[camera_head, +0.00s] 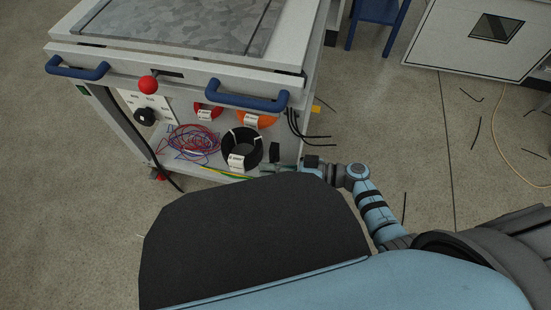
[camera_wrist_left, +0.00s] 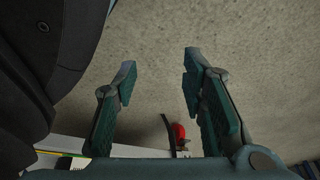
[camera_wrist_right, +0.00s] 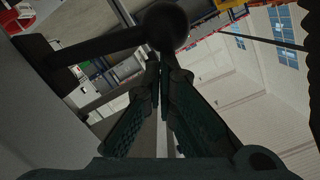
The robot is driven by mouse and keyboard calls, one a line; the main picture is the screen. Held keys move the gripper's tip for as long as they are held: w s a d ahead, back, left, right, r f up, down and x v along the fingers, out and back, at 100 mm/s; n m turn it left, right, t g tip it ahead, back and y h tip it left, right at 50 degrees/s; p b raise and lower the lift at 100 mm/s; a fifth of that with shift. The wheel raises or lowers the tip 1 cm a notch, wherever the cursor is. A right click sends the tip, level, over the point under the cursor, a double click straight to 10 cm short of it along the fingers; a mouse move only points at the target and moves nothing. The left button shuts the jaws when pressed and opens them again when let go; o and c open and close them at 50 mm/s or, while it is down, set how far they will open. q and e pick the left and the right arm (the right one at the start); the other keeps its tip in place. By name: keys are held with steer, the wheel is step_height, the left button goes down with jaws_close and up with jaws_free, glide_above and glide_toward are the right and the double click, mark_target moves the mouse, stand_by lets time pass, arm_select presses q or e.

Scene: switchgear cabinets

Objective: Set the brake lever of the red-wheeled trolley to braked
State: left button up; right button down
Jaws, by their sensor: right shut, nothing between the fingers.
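The trolley (camera_head: 180,65) stands at the upper left of the head view, with a grey top and blue handles. A red wheel (camera_head: 160,176) shows low at its left; a red wheel (camera_wrist_left: 179,133) also shows in the left wrist view. A red ball knob (camera_head: 148,85) sits at the front edge; I cannot tell whether it belongs to the brake lever. My right gripper (camera_head: 270,168) is by the trolley's lower right front. In the right wrist view it is shut and empty (camera_wrist_right: 164,66), close to a dark ball-ended rod (camera_wrist_right: 110,42). My left gripper (camera_wrist_left: 160,68) is open and empty over the floor.
The trolley's lower shelf holds red and blue wire (camera_head: 193,143), a black coil (camera_head: 241,148) and orange and red coils (camera_head: 256,121). A blue stool (camera_head: 377,20) and a pale cabinet (camera_head: 470,45) stand at the back right. Cable scraps lie on the floor.

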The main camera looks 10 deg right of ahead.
mark_target(268, 182)
steer(key=shift+s+a+f+n, duration=0.35)
steer(key=shift+f+n, duration=0.25)
steer(key=shift+n, duration=0.2)
steer(key=shift+s+f+n, duration=0.35)
steer(key=shift+f+n, duration=0.45)
steer(key=shift+s+a+f+n+t+h, duration=0.15)
steer(key=shift+f+n+t+h, duration=0.15)
steer(key=shift+f+n, duration=0.1)
step_height(268, 182, down, 2)
steer(key=shift+s+n+t+b, duration=0.15)
steer(key=shift+n+t+b, duration=0.15)
steer(key=shift+n+b, duration=0.6)
steer(key=shift+f+n, duration=0.35)
steer(key=shift+n, duration=0.15)
steer(key=shift+f+n, duration=0.2)
steer(key=shift+n, duration=0.1)
steer(key=shift+f, duration=0.2)
arm_select(q)
steer(key=shift+w+d+r+b, duration=0.15)
steer(key=shift+w, duration=0.35)
steer(key=shift+w+d+r+b, duration=0.1)
steer(key=shift+w+d+r, duration=0.1)
steer(key=shift+w, duration=0.35)
steer(key=shift+w+d+r+b, duration=0.1)
steer(key=shift+w+d+b, duration=0.05)
steer(key=shift+w, duration=0.35)
arm_select(e)
steer(key=shift+f, duration=0.4)
